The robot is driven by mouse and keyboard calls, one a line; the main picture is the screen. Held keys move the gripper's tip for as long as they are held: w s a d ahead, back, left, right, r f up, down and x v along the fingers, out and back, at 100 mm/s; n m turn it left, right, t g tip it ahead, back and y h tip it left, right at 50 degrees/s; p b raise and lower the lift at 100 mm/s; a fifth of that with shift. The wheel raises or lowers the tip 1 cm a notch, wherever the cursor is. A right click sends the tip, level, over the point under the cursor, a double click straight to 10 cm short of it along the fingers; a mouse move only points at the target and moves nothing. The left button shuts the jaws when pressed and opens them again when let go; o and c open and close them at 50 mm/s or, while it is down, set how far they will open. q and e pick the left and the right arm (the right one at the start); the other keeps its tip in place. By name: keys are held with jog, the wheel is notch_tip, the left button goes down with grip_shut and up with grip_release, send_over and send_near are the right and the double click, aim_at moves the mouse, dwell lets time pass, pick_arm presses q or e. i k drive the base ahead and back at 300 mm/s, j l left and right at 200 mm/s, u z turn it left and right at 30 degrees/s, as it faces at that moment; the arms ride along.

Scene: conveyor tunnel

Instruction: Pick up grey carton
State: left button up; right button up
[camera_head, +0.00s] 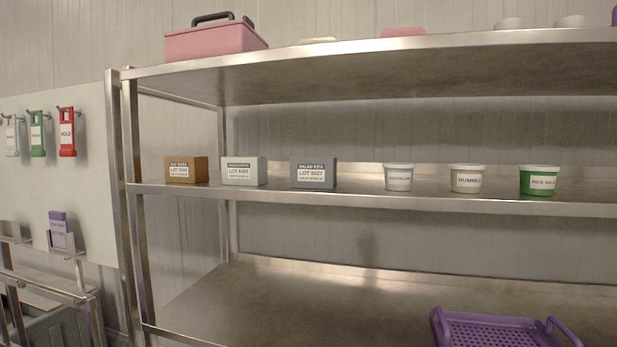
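A dark grey carton (314,173) with a white "LOT 8627" label stands upright on the middle metal shelf. To its left on the same shelf stand a white or pale grey carton (244,171) and a brown carton (187,170), each with a white lot label. The three cartons stand apart from each other near the shelf's front edge. Neither of my grippers shows in the head view.
White tubs (398,177) and a green tub (540,181) stand right of the cartons on the middle shelf (360,199). A pink toolbox (215,41) sits on the top shelf. A purple basket (492,330) lies on the lower shelf. A metal post (133,200) stands at left.

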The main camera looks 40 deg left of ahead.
aim_at(319, 172)
jog(key=u, duration=1.4)
